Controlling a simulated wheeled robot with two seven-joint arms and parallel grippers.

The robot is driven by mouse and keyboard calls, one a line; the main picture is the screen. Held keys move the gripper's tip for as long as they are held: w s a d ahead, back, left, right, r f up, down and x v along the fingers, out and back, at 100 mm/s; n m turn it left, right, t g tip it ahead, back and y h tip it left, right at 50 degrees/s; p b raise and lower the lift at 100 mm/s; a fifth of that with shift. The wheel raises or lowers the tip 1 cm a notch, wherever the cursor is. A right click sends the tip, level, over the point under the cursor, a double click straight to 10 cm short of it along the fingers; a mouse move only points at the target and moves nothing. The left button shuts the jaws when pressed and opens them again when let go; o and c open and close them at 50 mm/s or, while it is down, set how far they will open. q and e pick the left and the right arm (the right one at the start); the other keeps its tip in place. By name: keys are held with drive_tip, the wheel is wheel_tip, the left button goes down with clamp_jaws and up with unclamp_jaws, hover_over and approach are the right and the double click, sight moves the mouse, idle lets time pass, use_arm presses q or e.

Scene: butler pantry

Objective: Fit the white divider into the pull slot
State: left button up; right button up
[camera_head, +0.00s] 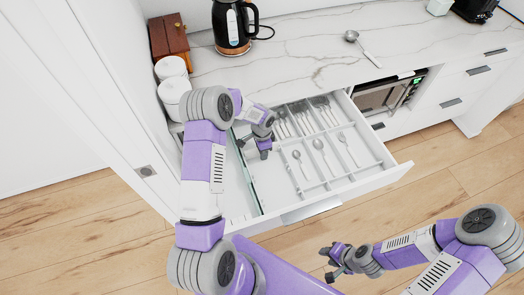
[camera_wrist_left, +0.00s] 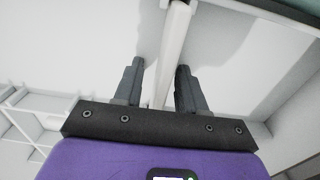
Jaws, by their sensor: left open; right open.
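In the left wrist view a narrow white bar, which looks like the white divider (camera_wrist_left: 172,45), runs lengthwise between the two fingers of my left gripper (camera_wrist_left: 160,68). The fingers are apart, with a gap visible beside the bar. In the head view my left gripper (camera_head: 254,148) is low over the open drawer (camera_head: 388,176), left of the cutlery. It hides part of the drawer there. I cannot pick out the pull slot for certain. My right gripper (camera_head: 330,264) is open and empty, in front of the drawer, away from it.
White partitions split the drawer; spoons (camera_head: 319,145) and forks (camera_head: 347,145) lie inside. A green-edged glass strip (camera_head: 250,180) runs along its left part. A kettle (camera_head: 233,28), white canisters (camera_head: 173,92) and a ladle (camera_head: 352,37) stand or lie on the counter. The wooden floor ahead is clear.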

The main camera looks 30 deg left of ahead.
use_arm(q)
clamp_jaws()
drive_tip(key=shift+r, duration=0.1)
